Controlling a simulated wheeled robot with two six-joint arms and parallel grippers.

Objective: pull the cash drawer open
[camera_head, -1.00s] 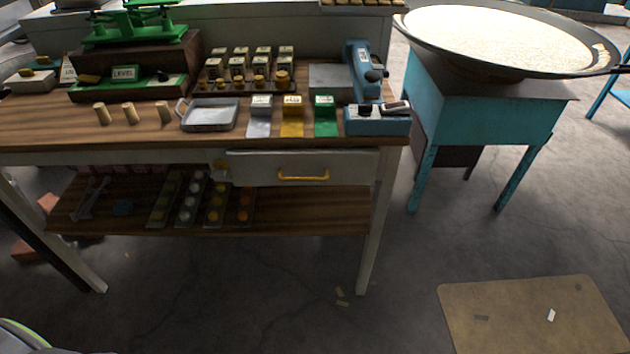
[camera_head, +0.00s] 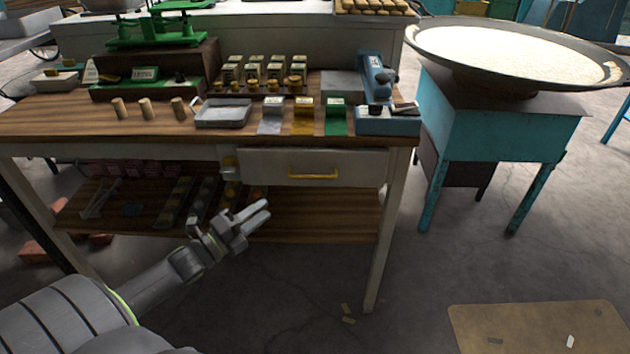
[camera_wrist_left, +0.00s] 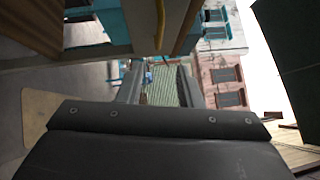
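The cash drawer (camera_head: 262,166) has a pale front and sits closed under the right part of the wooden table top. Its yellow bar handle (camera_head: 313,176) is on the drawer front, and a yellow strip that looks like the handle (camera_wrist_left: 160,25) shows at the top of the left wrist view. My left gripper (camera_head: 266,208) is in front of the table, below and left of the handle, apart from it. Its two fingers (camera_wrist_left: 160,88) are spread with nothing between them. My right gripper is not in view.
The table top (camera_head: 60,118) holds a metal tray (camera_head: 222,113), coloured cards and a blue device (camera_head: 388,122) above the drawer. A lower shelf (camera_head: 325,215) lies behind the left gripper. A teal stand (camera_head: 500,125) is to the right.

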